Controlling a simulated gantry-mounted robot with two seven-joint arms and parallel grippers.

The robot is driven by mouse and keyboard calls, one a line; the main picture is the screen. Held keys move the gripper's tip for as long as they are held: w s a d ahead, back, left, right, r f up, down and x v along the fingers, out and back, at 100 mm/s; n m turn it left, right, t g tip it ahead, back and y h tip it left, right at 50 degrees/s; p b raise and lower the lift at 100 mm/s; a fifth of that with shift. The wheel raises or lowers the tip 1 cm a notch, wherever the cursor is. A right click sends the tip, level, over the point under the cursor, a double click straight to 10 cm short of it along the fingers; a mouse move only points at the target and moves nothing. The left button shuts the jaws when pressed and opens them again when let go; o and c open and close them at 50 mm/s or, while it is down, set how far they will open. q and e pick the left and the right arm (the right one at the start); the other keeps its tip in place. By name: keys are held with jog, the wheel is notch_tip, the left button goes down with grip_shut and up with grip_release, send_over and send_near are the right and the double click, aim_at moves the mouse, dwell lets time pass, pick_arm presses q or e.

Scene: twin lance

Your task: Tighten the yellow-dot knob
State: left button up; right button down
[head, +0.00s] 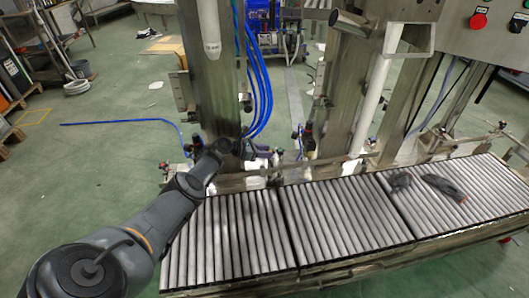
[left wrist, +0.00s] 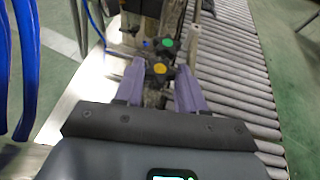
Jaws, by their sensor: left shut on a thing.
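The yellow-dot knob (left wrist: 159,69) is a dark knob with a yellow centre, seen in the left wrist view. My left gripper (left wrist: 160,66) has its two purple fingers on either side of this knob and is shut on it. A similar knob with a green dot (left wrist: 167,43) sits just beyond it. In the head view my left gripper (head: 250,150) reaches the foot of the steel column, and the knob is too small to make out there. My right gripper is in neither view.
A roller conveyor (head: 240,236) runs along the front, with dark gloves (head: 443,186) lying on its right part. A steel column (head: 212,75) and blue hoses (head: 262,85) rise beside the gripper. A control box with a red button (head: 478,21) is at upper right.

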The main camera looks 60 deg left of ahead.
pick_arm(q)
jog(key=o, duration=1.1)
jog(key=shift+f, duration=0.1)
jog(key=shift+c, duration=0.2)
jog(key=p+v, duration=0.8)
jog(key=v, duration=0.2)
jog(key=shift+s+r, duration=0.25)
jog(key=shift+s, duration=0.05)
